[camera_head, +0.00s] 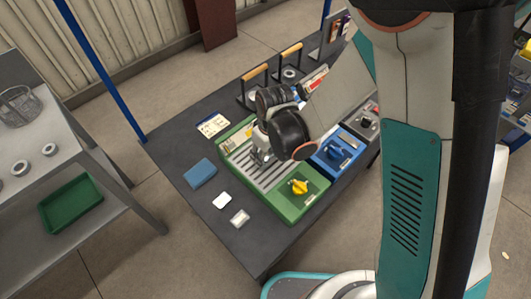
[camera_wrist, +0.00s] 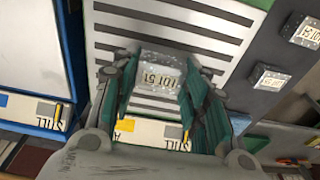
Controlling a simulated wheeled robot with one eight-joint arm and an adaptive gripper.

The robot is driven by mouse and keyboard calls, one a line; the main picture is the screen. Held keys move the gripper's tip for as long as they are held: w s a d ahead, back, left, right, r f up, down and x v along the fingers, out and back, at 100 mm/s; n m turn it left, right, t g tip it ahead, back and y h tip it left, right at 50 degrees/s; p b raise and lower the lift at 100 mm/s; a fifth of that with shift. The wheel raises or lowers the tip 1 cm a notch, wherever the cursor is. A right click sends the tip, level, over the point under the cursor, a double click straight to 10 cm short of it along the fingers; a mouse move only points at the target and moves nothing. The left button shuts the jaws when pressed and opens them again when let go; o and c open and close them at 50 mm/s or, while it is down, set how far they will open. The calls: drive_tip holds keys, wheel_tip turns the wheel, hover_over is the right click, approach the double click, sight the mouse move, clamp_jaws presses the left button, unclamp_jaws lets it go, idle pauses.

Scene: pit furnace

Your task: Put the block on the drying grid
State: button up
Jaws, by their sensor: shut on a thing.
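The block (camera_wrist: 160,76) is a small pale metallic piece with printed digits, seen between the green fingers of my gripper (camera_wrist: 164,92) in the wrist view. My gripper is shut on it. The drying grid (camera_wrist: 225,42) is a pale panel with dark slots behind and below the block. In the head view the grid (camera_head: 276,177) lies in a green frame on the dark table, and my gripper (camera_head: 262,158) is over its left part. The wrist hides part of the grid there, and I cannot make out the block. I cannot tell whether the block touches the grid.
Two similar pale pieces (camera_head: 240,217) (camera_head: 222,201) and a blue slab (camera_head: 200,173) lie left of the green frame. A yellow knob (camera_head: 299,186) stands at its near right part. A blue unit (camera_head: 336,150) is on the right, and wooden-handled racks (camera_head: 290,50) stand behind.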

sight(269, 158)
drive_tip(key=o, duration=1.4)
drive_tip(key=shift+o, duration=0.2)
drive_tip(key=shift+r, duration=0.15)
wheel_tip(269, 158, up, 12)
drive_tip(key=d+p, duration=0.1)
drive_tip(key=p, duration=0.4)
drive_tip(key=shift+s, duration=0.45)
